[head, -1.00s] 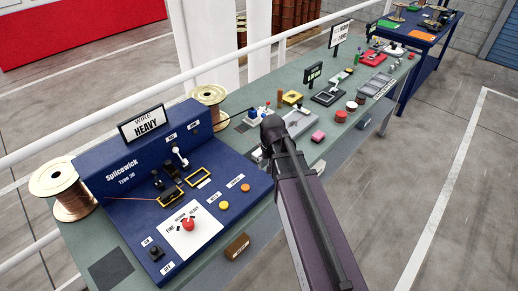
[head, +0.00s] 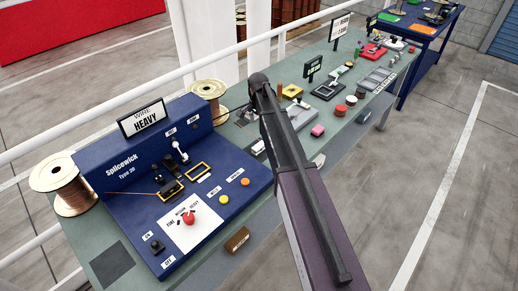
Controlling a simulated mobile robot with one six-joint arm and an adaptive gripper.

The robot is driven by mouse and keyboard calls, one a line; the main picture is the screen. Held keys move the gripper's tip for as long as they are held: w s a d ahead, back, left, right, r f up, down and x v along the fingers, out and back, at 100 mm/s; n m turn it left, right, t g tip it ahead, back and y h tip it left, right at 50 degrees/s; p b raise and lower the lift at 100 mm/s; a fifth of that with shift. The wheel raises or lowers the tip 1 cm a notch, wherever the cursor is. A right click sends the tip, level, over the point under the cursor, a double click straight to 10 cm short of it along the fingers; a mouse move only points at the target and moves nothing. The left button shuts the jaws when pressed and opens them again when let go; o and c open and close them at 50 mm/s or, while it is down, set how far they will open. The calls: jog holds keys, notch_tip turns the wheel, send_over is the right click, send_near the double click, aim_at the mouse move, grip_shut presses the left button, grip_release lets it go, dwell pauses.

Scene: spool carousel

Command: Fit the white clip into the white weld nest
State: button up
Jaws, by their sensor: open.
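My arm (head: 290,165) reaches up from the lower right and crosses the bench, with its dark joint at the top. My gripper is not visible; the arm may hide it. A small white piece (head: 258,147) shows just left of the arm, partly covered; I cannot tell whether it is the clip. A whitish fixture (head: 394,43) stands far along the bench behind a red one (head: 373,51). It may be the white nest, but it is too small to be sure. I cannot pick out the white clip with certainty.
The blue Splicewick machine (head: 120,180) fills the near left of the bench, with copper wire spools (head: 60,180) beside it. A yellow fixture (head: 292,91), a black fixture (head: 328,90) and a pink block (head: 318,130) lie right of my arm. A white rail runs behind the bench.

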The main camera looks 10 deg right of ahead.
aim_at(259, 145)
dwell(0.3)
notch_tip(259, 145, down, 9)
jog(key=b, duration=0.8)
jog(key=shift+r+b, duration=0.2)
jog(key=shift+b, duration=0.15)
jog(key=shift+f, duration=0.1)
jog(key=shift+w+d+f+b, duration=0.1)
jog(key=shift+d+f+b, duration=0.05)
jog(key=shift+f+b, duration=2.4)
jog(key=shift+r, duration=0.1)
grip_shut()
jog(key=shift+r, duration=0.15)
notch_tip(259, 145, up, 10)
jog(key=p, duration=1)
jog(key=shift+f, duration=0.2)
